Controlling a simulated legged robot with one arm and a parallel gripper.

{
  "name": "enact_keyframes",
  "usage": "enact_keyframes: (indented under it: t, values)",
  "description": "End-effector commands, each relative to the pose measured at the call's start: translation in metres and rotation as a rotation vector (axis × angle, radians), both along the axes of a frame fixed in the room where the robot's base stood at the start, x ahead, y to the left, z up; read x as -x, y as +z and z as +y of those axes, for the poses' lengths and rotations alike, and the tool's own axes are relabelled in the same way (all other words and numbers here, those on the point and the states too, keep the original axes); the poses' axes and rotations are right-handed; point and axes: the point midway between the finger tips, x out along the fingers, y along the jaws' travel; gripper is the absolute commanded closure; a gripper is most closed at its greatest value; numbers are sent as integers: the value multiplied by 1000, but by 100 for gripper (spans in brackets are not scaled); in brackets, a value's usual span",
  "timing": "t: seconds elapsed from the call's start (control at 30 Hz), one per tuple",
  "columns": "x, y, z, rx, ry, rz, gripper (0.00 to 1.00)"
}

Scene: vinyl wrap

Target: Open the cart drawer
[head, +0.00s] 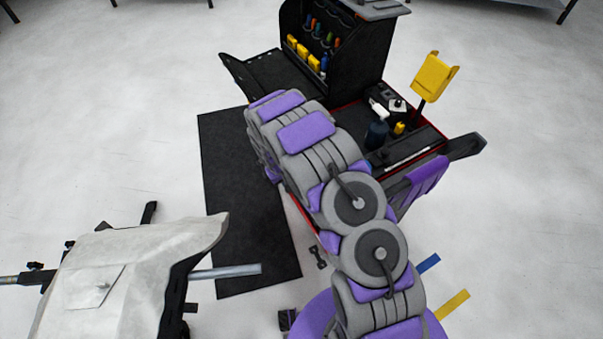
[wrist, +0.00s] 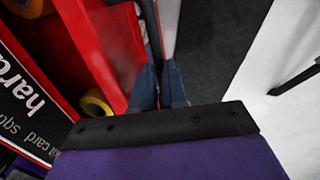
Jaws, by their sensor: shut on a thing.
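The cart (head: 345,118) has a black top with red edges and stands at upper centre right in the head view. My arm covers most of its near side. In the wrist view the red drawer (wrist: 108,40) is at upper left, pulled out far enough to show rolls inside it. My gripper (wrist: 160,88) has blue-grey fingers on either side of the grey strip along the drawer's front edge (wrist: 168,28). It is shut on that strip, which I take as the drawer handle. The exact contact is partly hidden, and the gripper is hidden in the head view.
A yellow roll (wrist: 96,103) lies in the drawer, by a black printed panel (wrist: 25,100). A dark mat (head: 235,190) lies left of the cart. A black tool cabinet (head: 345,50) stands behind. A grey-covered stand (head: 120,280) is at lower left. Open floor lies at right.

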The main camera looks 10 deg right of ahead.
Motion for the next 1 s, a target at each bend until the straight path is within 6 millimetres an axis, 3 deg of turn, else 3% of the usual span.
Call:
enact_keyframes:
  t: [0.2, 0.5, 0.7, 1.0]
  values:
    - [17, 2, 54, 0, 7, -4, 100]
    - [34, 2, 104, -4, 4, -6, 100]
    - [39, 3, 119, -5, 3, -7, 100]
    - [40, 3, 123, -5, 2, -8, 100]
